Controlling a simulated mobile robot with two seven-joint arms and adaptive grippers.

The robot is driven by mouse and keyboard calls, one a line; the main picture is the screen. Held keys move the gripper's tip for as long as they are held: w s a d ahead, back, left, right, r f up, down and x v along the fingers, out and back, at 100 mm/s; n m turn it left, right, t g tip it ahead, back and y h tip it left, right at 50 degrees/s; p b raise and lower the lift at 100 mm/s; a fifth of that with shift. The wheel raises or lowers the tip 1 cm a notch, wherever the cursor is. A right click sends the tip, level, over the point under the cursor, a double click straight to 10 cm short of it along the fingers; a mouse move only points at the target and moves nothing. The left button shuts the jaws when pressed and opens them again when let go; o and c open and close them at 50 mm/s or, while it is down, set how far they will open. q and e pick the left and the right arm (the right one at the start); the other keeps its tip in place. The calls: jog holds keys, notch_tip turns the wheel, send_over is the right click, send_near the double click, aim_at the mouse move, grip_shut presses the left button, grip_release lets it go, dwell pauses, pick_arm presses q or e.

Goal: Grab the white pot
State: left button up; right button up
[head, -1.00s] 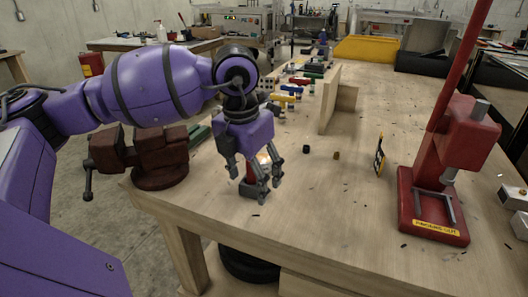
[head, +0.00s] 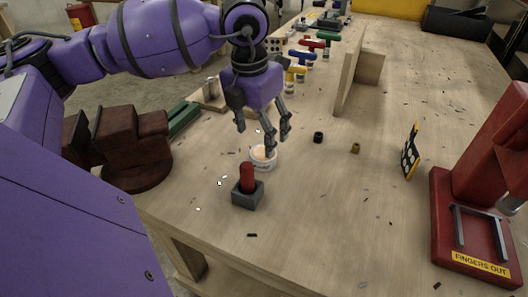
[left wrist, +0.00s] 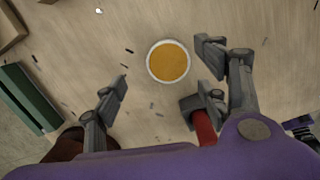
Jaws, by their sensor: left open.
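The white pot (head: 262,161) is a small round tub standing on the wooden table, just behind a red-handled grey block. In the left wrist view the pot (left wrist: 169,63) shows from above as a white rim around an orange-yellow inside. My left gripper (head: 262,141) is open and empty, its fingers pointing down above the pot and partly overlapping it in the head view. In the left wrist view the left gripper's (left wrist: 163,87) fingers are spread wide, with the pot between and slightly beyond the tips. My right gripper is not in view.
The grey block with red peg (head: 247,191) stands close in front of the pot, near my fingers. A dark red vise (head: 133,150) is at the left edge, a red press (head: 470,225) at the right. Small dark cylinders (head: 318,137) lie right of the pot.

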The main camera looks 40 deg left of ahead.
aim_at(262, 152)
pick_arm(q)
jog(key=f, duration=0.6)
jog(key=shift+w+d+f, duration=0.2)
jog(key=shift+d+f, duration=0.05)
jog(key=shift+d, duration=0.15)
jog(key=shift+c, duration=0.3)
jog(key=c, duration=1.4)
